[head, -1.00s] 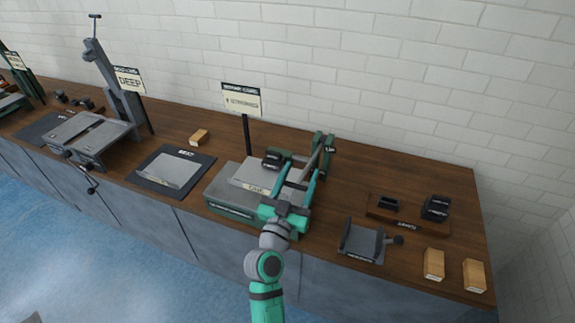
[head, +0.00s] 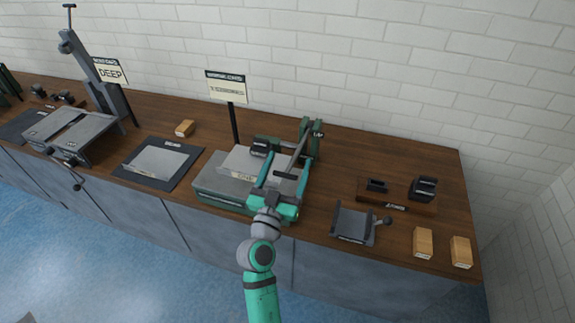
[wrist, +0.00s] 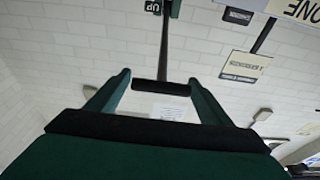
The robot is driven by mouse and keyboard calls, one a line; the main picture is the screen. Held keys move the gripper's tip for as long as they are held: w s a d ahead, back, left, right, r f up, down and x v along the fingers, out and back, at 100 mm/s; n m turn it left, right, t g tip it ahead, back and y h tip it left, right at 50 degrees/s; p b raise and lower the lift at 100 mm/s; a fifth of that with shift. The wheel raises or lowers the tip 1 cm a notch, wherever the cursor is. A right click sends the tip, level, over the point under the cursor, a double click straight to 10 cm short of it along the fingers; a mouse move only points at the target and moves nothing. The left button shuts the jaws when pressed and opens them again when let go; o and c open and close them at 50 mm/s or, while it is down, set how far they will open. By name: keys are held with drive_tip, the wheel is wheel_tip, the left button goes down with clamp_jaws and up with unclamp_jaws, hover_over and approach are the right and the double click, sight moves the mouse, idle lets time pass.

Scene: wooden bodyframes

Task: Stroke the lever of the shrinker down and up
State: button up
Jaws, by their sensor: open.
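The shrinker (head: 208,184) stands mid-bench, with a green-grey base, a light top block and a green upright at its right rear. Its lever (head: 298,152) is a grey bar slanting from the upright toward me, ending in a black crossbar grip (head: 286,175). My gripper (head: 287,163) is open, its teal fingers above the base on either side of the grip. In the wrist view, the grip (wrist: 160,87) lies between the fingers of my gripper (wrist: 160,78), with the lever shaft (wrist: 165,40) rising behind it. No finger clearly presses on it.
A sign (head: 227,88) stands behind the shrinker, and an "UP" label (wrist: 238,16) shows in the wrist view. To the right are a grey open holder (head: 352,222), a wooden tray (head: 372,200) and two wooden blocks (head: 422,242). A dark mat (head: 136,172) lies left.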

drive_tip(key=shift+s, duration=0.1)
drive_tip(key=v, duration=1)
drive_tip(key=shift+s, duration=0.35)
drive_tip(key=shift+a, duration=0.15)
